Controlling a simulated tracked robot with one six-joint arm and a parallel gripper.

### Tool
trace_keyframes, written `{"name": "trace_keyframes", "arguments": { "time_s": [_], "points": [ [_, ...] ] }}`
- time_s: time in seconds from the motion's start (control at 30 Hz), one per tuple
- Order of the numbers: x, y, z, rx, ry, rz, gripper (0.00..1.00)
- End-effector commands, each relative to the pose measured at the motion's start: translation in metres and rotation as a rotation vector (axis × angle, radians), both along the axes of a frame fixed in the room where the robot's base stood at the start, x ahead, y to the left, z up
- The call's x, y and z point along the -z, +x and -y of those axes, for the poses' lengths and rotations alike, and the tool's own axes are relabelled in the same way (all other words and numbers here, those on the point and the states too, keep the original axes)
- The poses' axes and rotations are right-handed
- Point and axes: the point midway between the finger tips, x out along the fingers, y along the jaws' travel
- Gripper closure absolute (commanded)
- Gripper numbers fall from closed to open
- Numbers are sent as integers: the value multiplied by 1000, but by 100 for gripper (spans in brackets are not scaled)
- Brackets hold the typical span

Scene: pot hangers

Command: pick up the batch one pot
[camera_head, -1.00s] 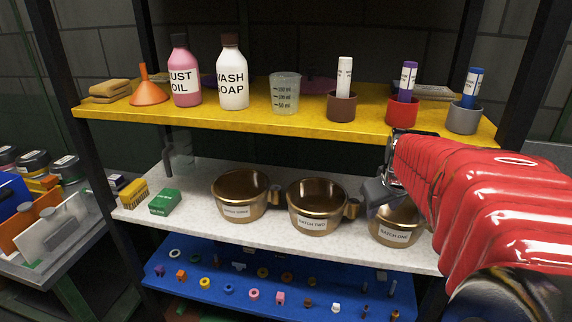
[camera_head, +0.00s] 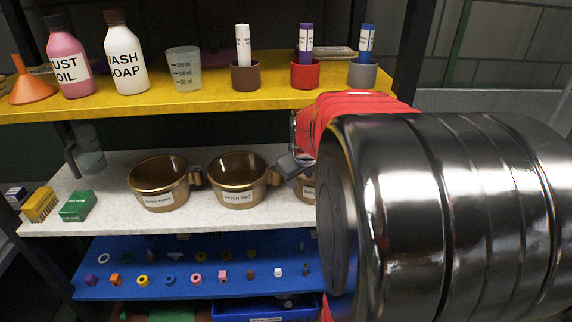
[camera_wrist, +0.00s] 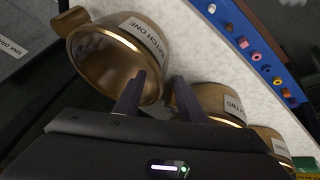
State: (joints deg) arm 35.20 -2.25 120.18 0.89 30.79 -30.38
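The batch one pot (camera_wrist: 105,68) is a copper-coloured pot with a white BATCH ONE label, its mouth facing my gripper in the wrist view. In the head view only a sliver of the batch one pot (camera_head: 307,190) shows on the white shelf; my arm hides the rest. My gripper (camera_wrist: 158,88) is open, with its two dark fingers apart at the pot's rim. One finger overlaps the pot's mouth and the other is outside its edge. Contact cannot be told. In the head view my gripper (camera_head: 291,164) is beside the batch two pot (camera_head: 238,180).
The batch three pot (camera_head: 159,182) stands left of batch two. Small boxes (camera_head: 78,206) lie at the shelf's left. A yellow shelf (camera_head: 210,101) with bottles and cups is above. A blue board (camera_head: 200,284) with small parts is below.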

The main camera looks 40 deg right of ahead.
Motion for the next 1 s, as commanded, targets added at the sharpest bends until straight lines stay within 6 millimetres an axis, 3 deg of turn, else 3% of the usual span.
{"name": "trace_keyframes", "arguments": {
  "time_s": [0.2, 0.73, 1.0],
  "points": [
    [15, 8, 5, 0, 0, 0, 63],
    [15, 8, 6, 1, -1, 1, 63],
    [15, 7, 6, 1, 0, 0, 81]
  ]
}}
